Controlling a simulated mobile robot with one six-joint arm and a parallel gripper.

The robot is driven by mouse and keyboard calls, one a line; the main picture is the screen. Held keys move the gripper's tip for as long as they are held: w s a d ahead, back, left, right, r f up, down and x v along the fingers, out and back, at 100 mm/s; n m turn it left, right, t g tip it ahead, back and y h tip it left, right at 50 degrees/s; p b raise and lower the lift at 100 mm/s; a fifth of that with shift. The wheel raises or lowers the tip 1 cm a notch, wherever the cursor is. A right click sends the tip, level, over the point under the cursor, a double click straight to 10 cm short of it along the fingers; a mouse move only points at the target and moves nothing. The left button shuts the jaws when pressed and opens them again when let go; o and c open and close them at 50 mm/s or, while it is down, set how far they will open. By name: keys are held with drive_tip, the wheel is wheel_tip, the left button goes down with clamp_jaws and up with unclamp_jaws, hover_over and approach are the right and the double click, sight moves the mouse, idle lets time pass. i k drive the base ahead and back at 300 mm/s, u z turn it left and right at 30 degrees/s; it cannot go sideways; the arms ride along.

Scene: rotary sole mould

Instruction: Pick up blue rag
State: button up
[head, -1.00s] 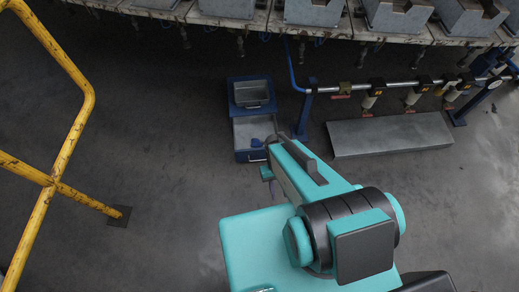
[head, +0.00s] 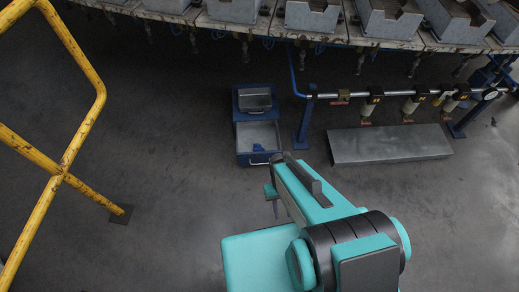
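A small blue cabinet (head: 237,128) stands on the floor with an open drawer (head: 250,132), light grey inside. A small crumpled dark blue thing, likely the blue rag (head: 260,149), lies in the front part of the drawer. My gripper (head: 275,208) is partly in view below and to the right of the drawer, at the end of my teal arm. It is apart from the rag. A thin finger points down, but the arm hides much of the gripper, so its opening does not show.
A yellow rail (head: 62,168) stands at left. Grey moulds (head: 313,17) sit along the machine's edge at top. A pipe with valves (head: 345,95) and a grey slab (head: 388,145) are at right. Floor left of the cabinet is clear.

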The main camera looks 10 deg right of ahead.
sight(257, 147)
drive_tip(key=u, duration=0.3)
drive_tip(key=k, duration=0.2)
drive_tip(key=u, duration=3.3)
drive_tip(key=k, duration=1.65)
drive_tip(key=z, duration=0.2)
